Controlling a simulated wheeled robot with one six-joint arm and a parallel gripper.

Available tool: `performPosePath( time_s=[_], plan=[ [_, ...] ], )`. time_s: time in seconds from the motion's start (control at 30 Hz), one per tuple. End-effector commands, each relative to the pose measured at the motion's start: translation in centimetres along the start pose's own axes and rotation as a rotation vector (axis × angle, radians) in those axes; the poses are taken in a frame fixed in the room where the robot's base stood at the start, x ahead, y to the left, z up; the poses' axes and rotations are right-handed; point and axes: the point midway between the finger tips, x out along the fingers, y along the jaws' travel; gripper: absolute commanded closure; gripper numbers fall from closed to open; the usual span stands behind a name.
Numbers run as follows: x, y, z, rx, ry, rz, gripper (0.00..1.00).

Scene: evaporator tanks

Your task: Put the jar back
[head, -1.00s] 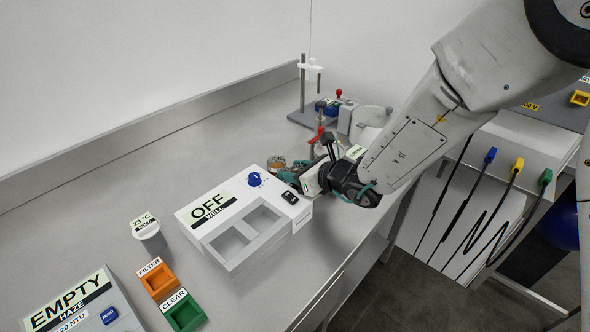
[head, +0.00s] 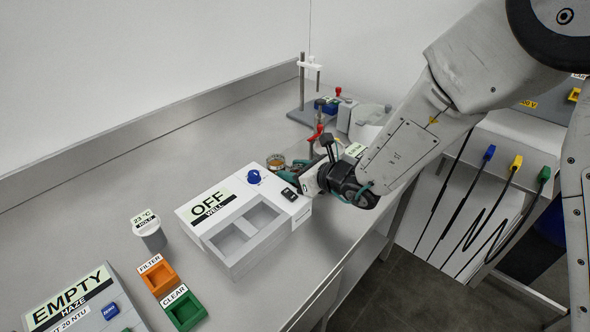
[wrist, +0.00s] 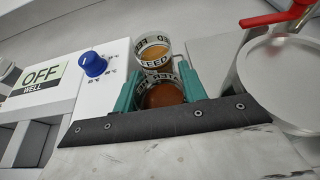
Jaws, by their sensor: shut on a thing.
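In the head view the jar (head: 277,162) is small, at the far end of the white box marked OFF WELL (head: 224,214). My gripper (wrist: 158,78) is shut on the jar; in the head view it (head: 287,170) reaches in from the right. Whether the jar's base touches the bench is hidden.
The OFF WELL box, with a blue knob (head: 253,177) and two empty wells, is close beside my gripper. A stand (head: 303,85) and a red-handled fitting (head: 318,133) are behind.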

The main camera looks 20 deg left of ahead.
Motion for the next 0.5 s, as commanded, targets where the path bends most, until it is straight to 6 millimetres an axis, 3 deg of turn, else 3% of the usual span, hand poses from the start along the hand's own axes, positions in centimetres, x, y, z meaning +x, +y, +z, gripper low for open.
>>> performPosePath(
  time_s=[0.03,0.27,0.3,0.33,0.37,0.5],
  plan=[
    [0.04,0.24,-1.64,0.001,0.032,0.002,0.90],
    [0.00,0.30,-1.76,-0.001,0.034,0.004,0.90],
    [0.02,0.33,-1.75,-0.001,0.034,0.004,0.47],
    [0.06,0.36,-1.74,-0.001,0.034,0.004,0.39],
    [0.07,0.37,-1.74,-0.001,0.034,0.004,0.34],
    [0.08,0.42,-1.77,-0.001,0.035,0.005,0.33]
  ],
)
